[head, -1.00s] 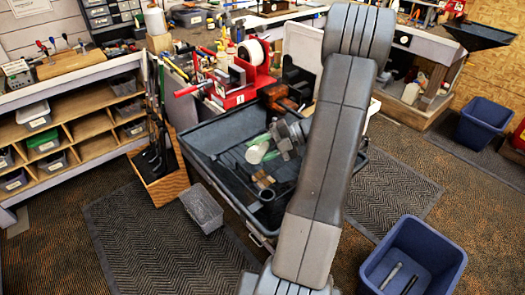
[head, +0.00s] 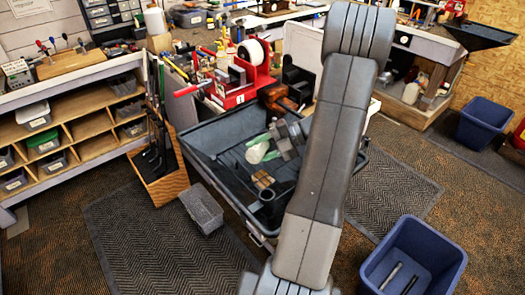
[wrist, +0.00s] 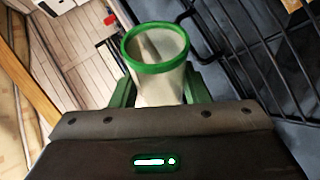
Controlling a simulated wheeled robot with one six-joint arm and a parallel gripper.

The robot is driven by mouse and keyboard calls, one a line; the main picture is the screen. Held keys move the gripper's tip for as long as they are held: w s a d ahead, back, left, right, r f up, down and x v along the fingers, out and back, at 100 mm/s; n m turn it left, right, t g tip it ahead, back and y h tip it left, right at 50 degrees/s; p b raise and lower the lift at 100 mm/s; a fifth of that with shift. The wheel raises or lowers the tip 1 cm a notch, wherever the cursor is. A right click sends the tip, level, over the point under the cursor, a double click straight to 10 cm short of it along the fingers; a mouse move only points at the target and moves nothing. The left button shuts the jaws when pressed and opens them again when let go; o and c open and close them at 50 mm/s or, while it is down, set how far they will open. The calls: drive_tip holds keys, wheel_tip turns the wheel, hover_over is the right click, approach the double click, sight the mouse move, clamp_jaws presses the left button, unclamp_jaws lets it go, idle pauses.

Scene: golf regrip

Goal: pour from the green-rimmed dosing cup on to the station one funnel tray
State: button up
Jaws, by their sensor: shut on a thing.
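The green-rimmed dosing cup (wrist: 157,88) is a pale, see-through cup with a bright green rim. In the wrist view my gripper (wrist: 158,92) is shut on it, with a green finger on each side. The mouth faces the wrist camera, and I make out no contents. In the head view the cup (head: 257,153) hangs at my gripper (head: 265,147), above the dark grey funnel tray (head: 205,172), and looks tilted. The tray sits below the red vise marked 1 (head: 240,98). My arm hides the tray's right part.
A dark cup-like part (head: 268,196) and small tan blocks (head: 262,180) show within the tray's outline. A grey bin (head: 202,208) and a wooden club box (head: 163,172) stand at its left. A blue bin (head: 412,262) stands at lower right.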

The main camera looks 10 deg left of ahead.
drive_tip(key=shift+f+n+t+b, duration=0.3)
drive_tip(key=shift+t+b, duration=0.1)
drive_tip(key=shift+b, duration=0.5)
drive_tip(key=n+t+b, duration=0.1)
drive_tip(key=b, duration=0.2)
drive_tip(key=n+t+h+b, duration=0.1)
drive_tip(key=n+t+b, duration=0.1)
drive_tip(key=b, duration=0.2)
drive_tip(key=shift+w+f+t+h, duration=0.15)
drive_tip(key=shift+t+h, duration=0.15)
drive_tip(key=shift+r, duration=0.2)
drive_tip(key=shift+w+r+n+t+b, duration=0.2)
drive_tip(key=shift+n+t+b, duration=0.35)
drive_tip(key=shift+b, duration=0.55)
drive_tip(key=shift+r+n+t+b, duration=0.35)
drive_tip(key=shift+r+t+b, duration=0.15)
drive_tip(key=shift+b, duration=0.35)
drive_tip(key=shift+w+d+r+n+t+b, duration=0.1)
drive_tip(key=shift+w+r+n+t+b, duration=0.05)
drive_tip(key=shift+r+t+b, duration=0.15)
drive_tip(key=shift+w+r+n+t+b, duration=0.1)
drive_tip(key=shift+r+n+t+b, duration=0.05)
drive_tip(key=shift+r, duration=0.25)
